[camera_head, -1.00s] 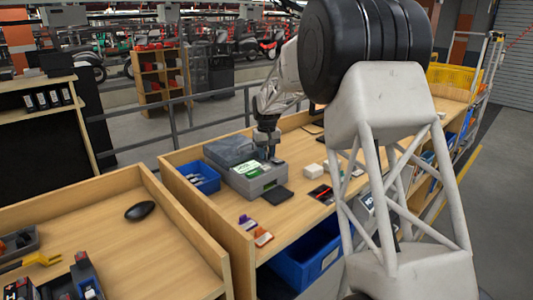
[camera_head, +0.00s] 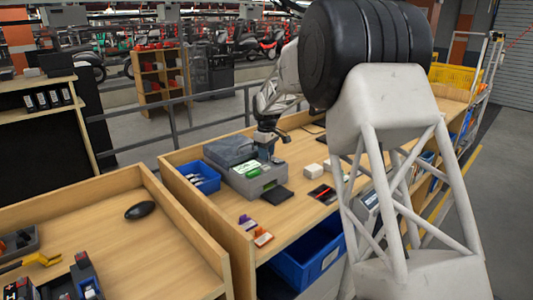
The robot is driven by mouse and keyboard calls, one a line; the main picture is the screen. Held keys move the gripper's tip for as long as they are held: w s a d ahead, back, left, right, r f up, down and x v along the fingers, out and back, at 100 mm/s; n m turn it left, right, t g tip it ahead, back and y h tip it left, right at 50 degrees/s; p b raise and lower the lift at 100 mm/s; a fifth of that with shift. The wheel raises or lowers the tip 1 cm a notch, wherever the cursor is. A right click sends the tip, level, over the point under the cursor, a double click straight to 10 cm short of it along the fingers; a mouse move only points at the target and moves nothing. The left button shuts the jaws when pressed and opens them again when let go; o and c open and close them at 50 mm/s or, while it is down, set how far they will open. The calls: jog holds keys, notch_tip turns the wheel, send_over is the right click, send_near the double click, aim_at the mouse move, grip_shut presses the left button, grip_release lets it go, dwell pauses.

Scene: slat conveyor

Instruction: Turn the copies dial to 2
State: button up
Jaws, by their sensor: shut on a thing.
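A grey machine (camera_head: 262,184) with a darker grey lid (camera_head: 229,151) stands on the wooden bench, with a green and white panel (camera_head: 246,169) on its top. My gripper (camera_head: 266,157) points down at the machine's back right part and is shut on the copies dial. The dial itself is hidden behind the gripper, and its numbers are too small to read from here.
A blue bin (camera_head: 200,178) with things in it stands left of the machine. A black flat pad (camera_head: 277,195) lies in front, and small white boxes (camera_head: 313,171) and a black and red item (camera_head: 322,194) lie to the right. Purple and orange pieces (camera_head: 262,237) lie near the front edge.

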jog(key=shift+n, duration=0.4)
jog(key=o, duration=0.6)
jog(key=shift+o, duration=0.2)
jog(key=shift+r, duration=0.15)
jog(key=shift+r, duration=3.8)
jog(key=shift+s, duration=0.1)
